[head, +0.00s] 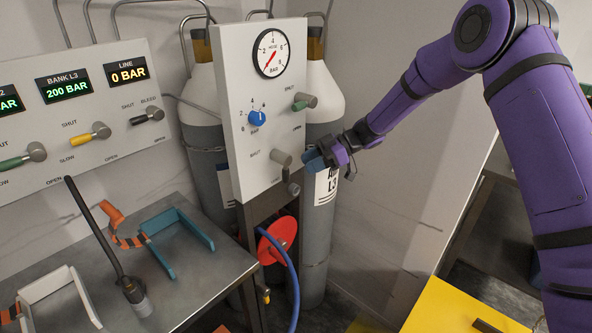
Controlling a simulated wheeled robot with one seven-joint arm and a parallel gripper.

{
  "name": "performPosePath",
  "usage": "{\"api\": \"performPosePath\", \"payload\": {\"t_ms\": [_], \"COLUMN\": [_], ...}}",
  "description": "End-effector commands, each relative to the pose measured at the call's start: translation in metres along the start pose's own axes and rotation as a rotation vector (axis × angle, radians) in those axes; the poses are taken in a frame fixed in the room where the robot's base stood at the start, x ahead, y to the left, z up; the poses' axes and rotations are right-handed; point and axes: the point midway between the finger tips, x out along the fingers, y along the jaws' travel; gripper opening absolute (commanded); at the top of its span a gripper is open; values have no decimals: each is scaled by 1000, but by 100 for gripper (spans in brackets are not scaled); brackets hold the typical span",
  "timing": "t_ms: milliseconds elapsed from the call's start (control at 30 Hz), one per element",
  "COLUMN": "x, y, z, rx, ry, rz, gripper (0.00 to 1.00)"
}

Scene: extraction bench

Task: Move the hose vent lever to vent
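The pale grey hose vent lever (281,158) sits low on the upright white panel (237,120). Its short handle points left toward the SHUT mark; a VENT mark is below it. My gripper (312,160), dark with blue at the finger end, is just right of the lever, by the panel's right edge. A small gap seems to lie between them; contact cannot be made out. The fingers are small and seen side-on, so their opening is hidden.
A dark fitting (293,188) hangs below. Gas cylinders (318,215) stand behind. A red disc (278,240) and blue hose (293,275) are lower down.

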Motion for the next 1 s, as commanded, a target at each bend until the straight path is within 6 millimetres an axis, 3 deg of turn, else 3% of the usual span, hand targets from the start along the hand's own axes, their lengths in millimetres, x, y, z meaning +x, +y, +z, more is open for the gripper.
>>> {"api": "performPosePath", "payload": {"t_ms": [200, 667, 833, 1000], "x": [-23, -29, -44, -77], "y": [0, 1, 10, 24], "z": [0, -2, -24, -60], "rx": [0, -3, -25, -51], "ry": [0, -3, -27, -77], "rz": [1, 11, 123, 333], "gripper": [38, 38, 38, 38]}}
